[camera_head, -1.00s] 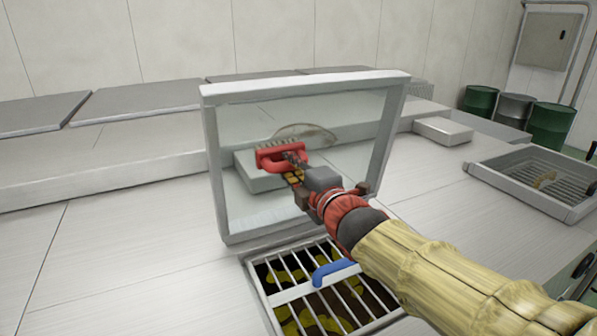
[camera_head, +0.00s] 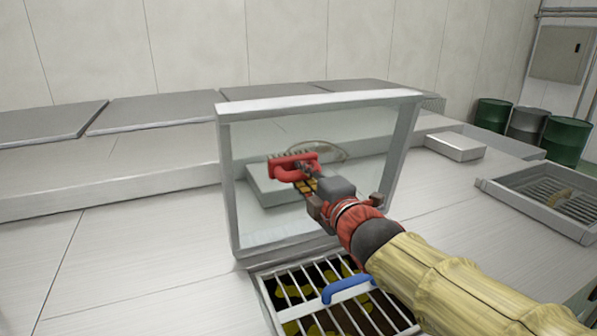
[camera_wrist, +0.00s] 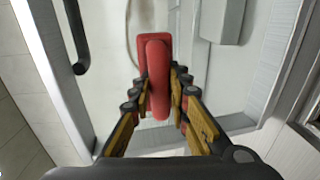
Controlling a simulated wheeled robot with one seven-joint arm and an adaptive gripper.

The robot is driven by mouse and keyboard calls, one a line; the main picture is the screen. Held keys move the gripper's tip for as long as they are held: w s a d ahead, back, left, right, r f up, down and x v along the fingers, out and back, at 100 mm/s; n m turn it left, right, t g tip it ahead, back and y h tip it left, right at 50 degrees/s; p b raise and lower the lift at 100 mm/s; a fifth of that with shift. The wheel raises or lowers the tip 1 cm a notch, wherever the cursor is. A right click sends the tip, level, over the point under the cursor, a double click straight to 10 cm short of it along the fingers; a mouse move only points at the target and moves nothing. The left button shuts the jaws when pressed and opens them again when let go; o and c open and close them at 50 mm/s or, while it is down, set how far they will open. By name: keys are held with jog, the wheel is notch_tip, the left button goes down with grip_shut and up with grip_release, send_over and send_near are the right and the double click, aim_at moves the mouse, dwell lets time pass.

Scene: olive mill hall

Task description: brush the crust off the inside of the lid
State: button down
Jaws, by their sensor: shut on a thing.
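The lid (camera_head: 226,190) stands open and upright, a clear pane in a pale grey frame, behind a barred opening. A brownish crust ring (camera_head: 328,149) marks the pane, its lower part hidden behind the brush. My gripper (camera_head: 308,184) is shut on the red handle of a brush (camera_head: 292,166), in front of the pane and just left of the crust's middle. I cannot tell whether the bristles touch the pane. In the wrist view, the brush (camera_wrist: 153,28) sits between both fingers, and a thin brownish curve of crust (camera_wrist: 129,40) shows left of it.
Below the lid, a grate (camera_head: 268,292) with a blue handle (camera_head: 347,288) covers a dark hollow with yellowish patches. A grey slatted tray (camera_head: 500,196) lies at the right. A pale block (camera_head: 455,147) and green drums (camera_head: 567,138) stand farther back. The counter left is clear.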

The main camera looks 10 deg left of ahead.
jog(key=shift+w+d+p, duration=0.6)
jog(key=shift+d+p, duration=0.15)
jog(key=shift+d, duration=0.2)
jog(key=w+d+p, duration=0.4)
jog(key=d, duration=0.1)
jog(key=shift+d, duration=0.3)
